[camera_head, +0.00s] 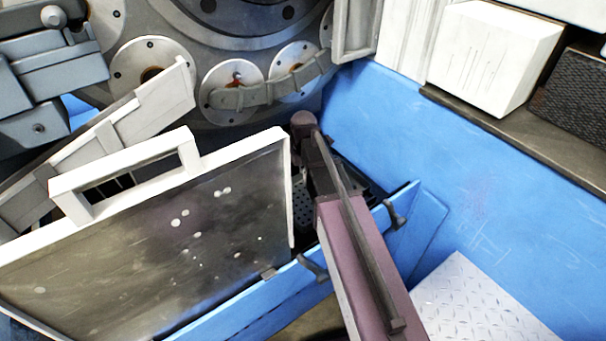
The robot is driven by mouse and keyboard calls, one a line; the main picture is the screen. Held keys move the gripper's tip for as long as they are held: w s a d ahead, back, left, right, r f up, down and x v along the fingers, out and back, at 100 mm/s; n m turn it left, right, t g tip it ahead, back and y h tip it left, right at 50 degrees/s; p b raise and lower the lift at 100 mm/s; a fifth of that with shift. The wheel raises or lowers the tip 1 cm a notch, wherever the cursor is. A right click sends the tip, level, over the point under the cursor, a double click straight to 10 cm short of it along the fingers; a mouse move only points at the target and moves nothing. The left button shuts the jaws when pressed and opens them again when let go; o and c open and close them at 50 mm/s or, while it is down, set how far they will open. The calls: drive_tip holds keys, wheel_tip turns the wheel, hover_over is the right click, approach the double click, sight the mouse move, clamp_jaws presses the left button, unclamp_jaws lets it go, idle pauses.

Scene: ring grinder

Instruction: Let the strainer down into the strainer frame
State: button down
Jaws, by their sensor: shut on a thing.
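My mauve arm reaches from the bottom of the head view up and away into a gap in the blue housing. Its far joint is beside the upper right corner of a white-rimmed panel. My gripper cannot be made out; the arm and panel cover that place. A dark perforated surface (302,202) shows in a narrow gap between the panel and my arm. It looks like part of the strainer, mostly hidden. I cannot tell the strainer frame apart from the dark parts around it, nor whether the strainer is seated in it.
The white-rimmed panel (150,245), speckled and with a handle opening, stands close on the left. A blue wall (480,190) rises on the right. A blue front edge (260,298) with dark hooks runs below. Round grinder discs (230,88) are behind. A tread plate (480,305) lies lower right.

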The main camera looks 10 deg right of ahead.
drive_tip(key=shift+f+b, duration=0.7)
drive_tip(key=shift+s+f, duration=0.1)
drive_tip(key=shift+s, duration=0.15)
drive_tip(key=c, duration=0.8)
unclamp_jaws()
drive_tip(key=shift+b, duration=0.3)
drive_tip(key=shift+o, duration=0.4)
drive_tip(key=shift+w+f, duration=0.15)
drive_tip(key=shift+f, duration=0.1)
drive_tip(key=shift+r, duration=0.1)
drive_tip(key=shift+w+r, duration=0.1)
drive_tip(key=shift+w, duration=0.1)
